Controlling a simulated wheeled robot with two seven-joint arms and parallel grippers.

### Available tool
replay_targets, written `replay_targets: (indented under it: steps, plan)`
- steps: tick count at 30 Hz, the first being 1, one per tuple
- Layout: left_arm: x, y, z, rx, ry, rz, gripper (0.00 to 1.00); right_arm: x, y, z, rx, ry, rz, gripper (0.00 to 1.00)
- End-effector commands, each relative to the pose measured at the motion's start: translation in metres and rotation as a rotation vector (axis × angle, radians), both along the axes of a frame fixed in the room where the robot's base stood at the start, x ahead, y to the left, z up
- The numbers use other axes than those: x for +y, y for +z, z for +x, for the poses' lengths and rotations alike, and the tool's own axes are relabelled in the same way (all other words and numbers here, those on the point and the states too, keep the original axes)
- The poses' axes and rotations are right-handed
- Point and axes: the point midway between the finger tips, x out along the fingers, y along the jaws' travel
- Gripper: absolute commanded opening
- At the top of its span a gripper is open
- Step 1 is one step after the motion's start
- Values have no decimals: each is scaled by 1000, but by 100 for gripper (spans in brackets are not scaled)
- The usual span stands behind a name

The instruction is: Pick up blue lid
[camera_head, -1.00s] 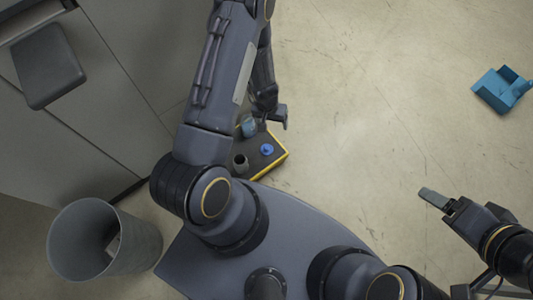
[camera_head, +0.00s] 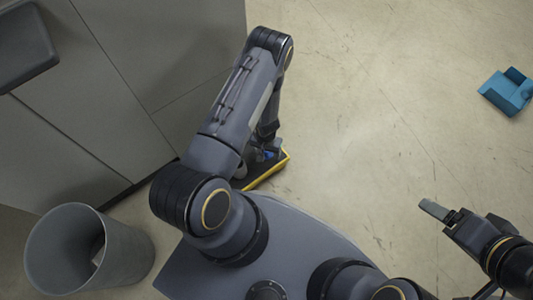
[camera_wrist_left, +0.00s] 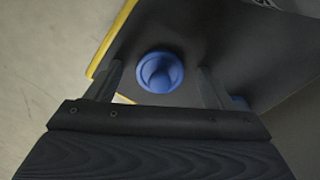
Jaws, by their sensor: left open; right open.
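The blue lid (camera_wrist_left: 160,72) is a round disc with a raised knob in the left wrist view. It lies on a dark surface with a yellow edge. My left gripper (camera_wrist_left: 158,82) is open, with one finger on each side of the lid in that view; I cannot tell how far above it the fingers are. In the head view a bit of blue (camera_head: 268,154) shows beside my left gripper (camera_head: 266,148), which hides most of it. My right gripper (camera_head: 440,212) is open and empty over bare floor at the lower right.
The dark mat with a yellow edge (camera_head: 268,174) lies partly under my left arm. A grey bin (camera_head: 60,255) stands at the lower left beside grey cabinets (camera_head: 150,90). A teal box-like object (camera_head: 507,92) lies at the far right. The middle floor is clear.

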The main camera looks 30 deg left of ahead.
Motion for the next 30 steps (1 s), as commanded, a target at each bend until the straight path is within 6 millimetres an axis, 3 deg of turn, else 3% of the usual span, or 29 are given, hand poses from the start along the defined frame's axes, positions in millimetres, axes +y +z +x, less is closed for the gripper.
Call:
replay_targets:
  steps: [5, 16, 24, 30]
  plan:
    - [0, 1, 0, 0, 0, 0, 74, 0, 1, 0, 0, 0, 0, 73]
    - [0, 1, 0, 0, 0, 0, 27, 0, 1, 0, 0, 0, 0, 73]
    - [0, 4, 0, 0, 0, 0, 27, 0, 2, 0, 0, 0, 0, 73]
    - [0, 23, 0, -1, 0, 0, 27, 0, 15, 0, 0, 0, 0, 73]
